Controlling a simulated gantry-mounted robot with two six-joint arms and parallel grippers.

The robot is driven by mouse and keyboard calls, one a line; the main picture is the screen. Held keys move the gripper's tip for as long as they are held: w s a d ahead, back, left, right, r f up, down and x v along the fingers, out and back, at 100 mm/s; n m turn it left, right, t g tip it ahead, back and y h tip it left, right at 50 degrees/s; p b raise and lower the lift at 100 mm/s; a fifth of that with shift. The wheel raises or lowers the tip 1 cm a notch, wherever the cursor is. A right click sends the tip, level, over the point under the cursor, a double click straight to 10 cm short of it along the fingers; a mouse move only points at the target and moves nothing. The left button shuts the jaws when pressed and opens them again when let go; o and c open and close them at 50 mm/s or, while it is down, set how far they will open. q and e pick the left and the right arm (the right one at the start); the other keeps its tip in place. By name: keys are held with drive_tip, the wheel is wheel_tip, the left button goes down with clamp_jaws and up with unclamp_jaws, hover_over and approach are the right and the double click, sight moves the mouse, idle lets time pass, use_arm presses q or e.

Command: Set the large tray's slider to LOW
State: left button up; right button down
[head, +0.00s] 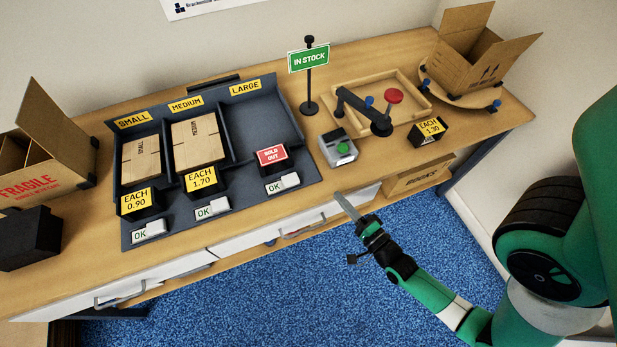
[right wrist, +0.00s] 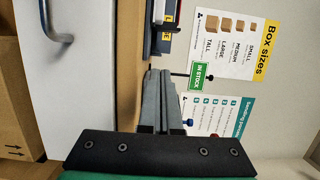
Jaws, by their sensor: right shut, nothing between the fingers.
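The large tray (head: 272,120) is the rightmost of three dark compartments on the bench and looks empty. A yellow LARGE label (head: 245,87) is at its back, and a red SOLD OUT sign (head: 271,155) stands at its front. The large tray's slider (head: 283,184) is in front of that sign, with a white plate reading OK showing. My right gripper (head: 345,205) is shut and empty, in front of the bench edge, to the right of the slider and apart from it. The right wrist view shows its closed fingers (right wrist: 161,103). My left gripper is not in view.
The small (head: 140,158) and medium (head: 196,141) trays hold flat cartons. A grey device with a green button (head: 340,148), an IN STOCK sign (head: 308,57) and a wooden tray with a dark arm (head: 362,108) stand right. Open cartons (head: 475,50) flank the bench.

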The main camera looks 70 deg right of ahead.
sight(308, 184)
drive_tip(key=shift+s+f, duration=0.1)
drive_tip(key=shift+s, duration=0.1)
drive_tip(key=shift+w, duration=0.1)
drive_tip(key=b+x, duration=0.1)
drive_tip(key=x, duration=0.8)
drive_tip(key=shift+d, duration=0.1)
drive_tip(key=shift+w+r+p, duration=0.35)
drive_tip(key=shift+w+p, duration=0.4)
drive_tip(key=shift+w, duration=0.1)
drive_tip(key=shift+w+a+f+p, duration=0.1)
drive_tip(key=shift+w+a+p, duration=0.3)
drive_tip(key=shift+a+p, duration=0.25)
drive_tip(key=shift+w+a+f+p, duration=0.1)
drive_tip(key=shift+w+a+p, duration=0.25)
drive_tip(key=shift+w, duration=0.15)
drive_tip(key=shift+a+f, duration=0.15)
